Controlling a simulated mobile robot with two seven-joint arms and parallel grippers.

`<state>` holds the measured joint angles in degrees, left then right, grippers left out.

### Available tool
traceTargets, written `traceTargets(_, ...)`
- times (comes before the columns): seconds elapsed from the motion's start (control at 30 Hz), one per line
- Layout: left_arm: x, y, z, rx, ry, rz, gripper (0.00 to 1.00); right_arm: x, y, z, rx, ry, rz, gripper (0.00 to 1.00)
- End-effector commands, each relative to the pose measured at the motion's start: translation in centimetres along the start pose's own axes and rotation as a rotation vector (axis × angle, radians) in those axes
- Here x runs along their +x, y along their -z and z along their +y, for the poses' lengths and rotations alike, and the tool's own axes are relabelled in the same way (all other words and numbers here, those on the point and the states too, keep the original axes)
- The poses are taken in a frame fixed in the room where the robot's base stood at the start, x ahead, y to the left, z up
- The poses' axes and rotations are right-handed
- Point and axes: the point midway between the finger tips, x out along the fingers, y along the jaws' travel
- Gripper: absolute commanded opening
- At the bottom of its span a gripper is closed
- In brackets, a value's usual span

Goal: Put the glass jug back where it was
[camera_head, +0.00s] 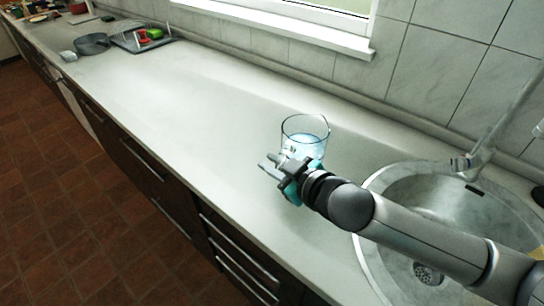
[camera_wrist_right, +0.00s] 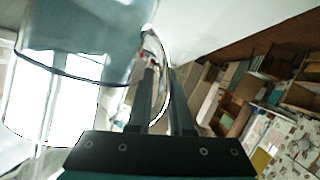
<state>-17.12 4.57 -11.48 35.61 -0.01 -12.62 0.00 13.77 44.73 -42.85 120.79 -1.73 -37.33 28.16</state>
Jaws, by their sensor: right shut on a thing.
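The clear glass jug (camera_head: 305,130) shows upright over the counter, just left of the sink, with a bluish tint low inside it. My right gripper (camera_head: 270,164) is at the jug's near side, and its arm comes in from the lower right. In the right wrist view the jug (camera_wrist_right: 60,95) fills the left side. Its curved handle (camera_wrist_right: 158,45) passes between the fingers of my right gripper (camera_wrist_right: 163,85), which is shut on it. The gripper hides the jug's lower part in the head view, so I cannot tell whether its base touches the counter. My left gripper is not in view.
The round sink (camera_head: 375,190) with its tap (camera_head: 472,160) lies to the right. The long pale counter (camera_head: 190,105) is clear in the middle. A grey pan (camera_head: 92,44) and a dark tray (camera_head: 128,42) with red and green things stand at the far left. A tiled wall runs behind.

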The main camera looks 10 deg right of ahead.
Motion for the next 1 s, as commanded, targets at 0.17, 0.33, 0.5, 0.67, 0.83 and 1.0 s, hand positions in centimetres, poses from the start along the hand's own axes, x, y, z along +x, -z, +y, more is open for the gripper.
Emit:
traceTargets(0.17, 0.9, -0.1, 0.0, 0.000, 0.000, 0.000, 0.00, 0.8, -1.6, -0.5, -0.004, -0.003, 0.008, 0.00)
traceTargets(0.33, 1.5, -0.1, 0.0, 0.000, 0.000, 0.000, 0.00, 1.4, -3.2, -1.1, -0.006, -0.002, 0.009, 0.00)
traceTargets(0.5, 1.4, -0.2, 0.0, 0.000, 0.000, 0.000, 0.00, 1.4, -3.1, -1.1, -0.005, -0.002, 0.009, 0.00)
traceTargets(0.67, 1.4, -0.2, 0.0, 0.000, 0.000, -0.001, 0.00, 1.4, -3.6, -1.3, 0.002, 0.001, -0.002, 0.21)
traceTargets(0.83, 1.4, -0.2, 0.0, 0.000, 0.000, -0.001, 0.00, 1.4, -3.6, -1.3, 0.001, 0.001, -0.002, 0.40)
traceTargets(1.0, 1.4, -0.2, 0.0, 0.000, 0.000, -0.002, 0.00, 1.4, -3.6, -1.2, 0.001, 0.000, -0.002, 0.48)
